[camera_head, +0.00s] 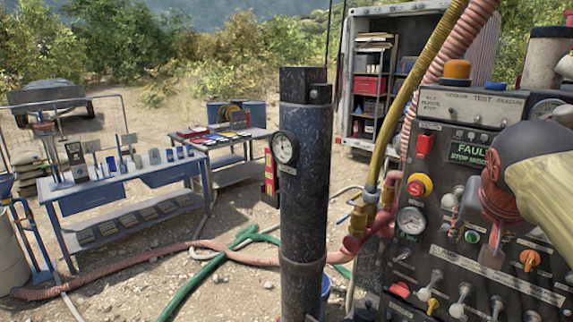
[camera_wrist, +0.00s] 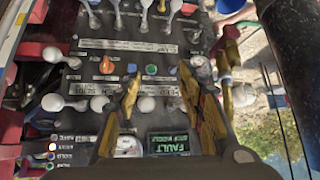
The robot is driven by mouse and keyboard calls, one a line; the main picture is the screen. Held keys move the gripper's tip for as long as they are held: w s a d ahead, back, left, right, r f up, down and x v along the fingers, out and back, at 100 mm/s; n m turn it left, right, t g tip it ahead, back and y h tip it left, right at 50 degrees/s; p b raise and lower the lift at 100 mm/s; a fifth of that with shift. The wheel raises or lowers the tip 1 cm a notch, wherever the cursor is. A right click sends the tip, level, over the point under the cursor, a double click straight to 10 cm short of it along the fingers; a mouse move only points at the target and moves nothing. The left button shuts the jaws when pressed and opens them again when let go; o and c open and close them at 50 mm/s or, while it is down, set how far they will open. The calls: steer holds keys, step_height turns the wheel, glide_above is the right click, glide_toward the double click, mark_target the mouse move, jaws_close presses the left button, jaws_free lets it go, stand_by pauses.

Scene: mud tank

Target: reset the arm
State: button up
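My gripper (camera_head: 495,236) is at the right in the head view, at the end of my tan arm, pointing down in front of the dark control panel (camera_head: 440,255). In the wrist view my gripper (camera_wrist: 159,78) shows two yellow-and-black fingers spread apart, with nothing between them. Whether a fingertip touches the panel is hard to tell.
A thick dark post with a gauge (camera_head: 305,170) stands left of the panel. Yellow and pink hoses (camera_head: 432,70) rise beside the panel. A blue workbench (camera_head: 125,185) stands at the left. Red and green hoses (camera_head: 205,282) cross the gravel.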

steer(key=s+a+f+n+y+b, duration=0.1)
steer(key=s+a+f, duration=0.3)
steer(key=f, duration=0.6)
steer(key=s+a+f+n+y+b, duration=0.2)
steer(key=s+a+f+n+b, duration=0.2)
steer(key=a+f, duration=0.5)
steer(key=s+a+f+n+g+y+b, duration=0.1)
steer(key=s+a+f, duration=0.3)
steer(key=f, duration=0.8)
steer(key=a+n+y+b, duration=0.1)
steer(key=a, duration=0.1)
steer(key=shift+s+a+f+n+b, duration=0.25)
steer(key=shift+a+n+b, duration=0.05)
steer(key=shift+a+b, duration=0.1)
